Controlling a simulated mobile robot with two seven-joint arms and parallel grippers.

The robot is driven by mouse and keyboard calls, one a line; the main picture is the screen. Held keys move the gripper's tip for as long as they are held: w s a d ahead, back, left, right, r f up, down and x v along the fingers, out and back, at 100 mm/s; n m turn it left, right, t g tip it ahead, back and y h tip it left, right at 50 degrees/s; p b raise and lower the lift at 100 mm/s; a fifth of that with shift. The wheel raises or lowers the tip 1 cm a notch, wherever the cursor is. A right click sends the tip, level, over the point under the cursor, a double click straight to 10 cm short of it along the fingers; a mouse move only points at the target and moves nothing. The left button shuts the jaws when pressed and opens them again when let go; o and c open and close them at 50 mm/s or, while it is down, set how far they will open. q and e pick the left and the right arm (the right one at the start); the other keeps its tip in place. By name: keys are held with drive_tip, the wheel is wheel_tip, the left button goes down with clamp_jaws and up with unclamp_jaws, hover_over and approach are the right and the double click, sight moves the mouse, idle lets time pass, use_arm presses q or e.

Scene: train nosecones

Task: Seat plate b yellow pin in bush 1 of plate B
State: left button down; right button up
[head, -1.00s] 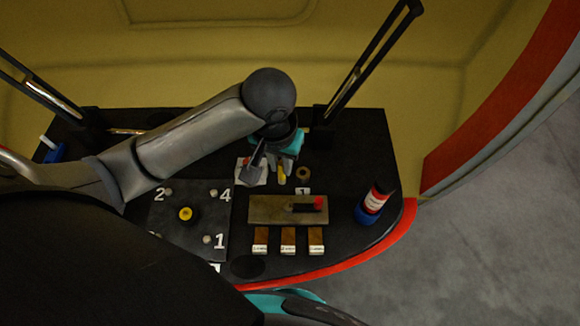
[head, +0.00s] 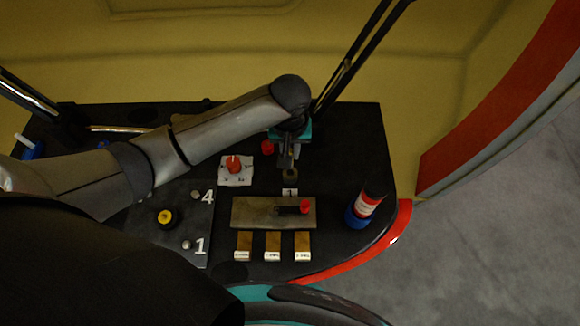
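My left gripper (head: 287,160) points down at the brown ring-shaped bush (head: 290,175) behind the label "1" (head: 290,192). The fingertips reach the bush's far edge in the picture; I cannot tell whether they touch it. The fingers look close together, but the gap between them is not clear. The yellow pin is not visible now; the fingers or the gripper body may hide it. I cannot make out which surface is plate B. My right gripper is not in view.
A red knob on a white plate (head: 247,179) is left of the gripper, with a small red knob (head: 267,147) close by. A tan plate with a red-tipped lever (head: 304,207) is in front. A red-and-blue can (head: 361,209) stands right. A numbered panel (head: 190,222) with a yellow knob (head: 166,217) is left.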

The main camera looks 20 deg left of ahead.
use_arm(q)
drive_tip(key=shift+f, duration=0.95)
wheel_tip(320, 180, down, 4)
drive_tip(key=shift+f+b, duration=0.15)
drive_tip(key=shift+b, duration=0.85)
drive_tip(key=c, duration=1.3)
unclamp_jaws()
drive_tip(key=shift+f, duration=0.1)
drive_tip(key=o, duration=0.5)
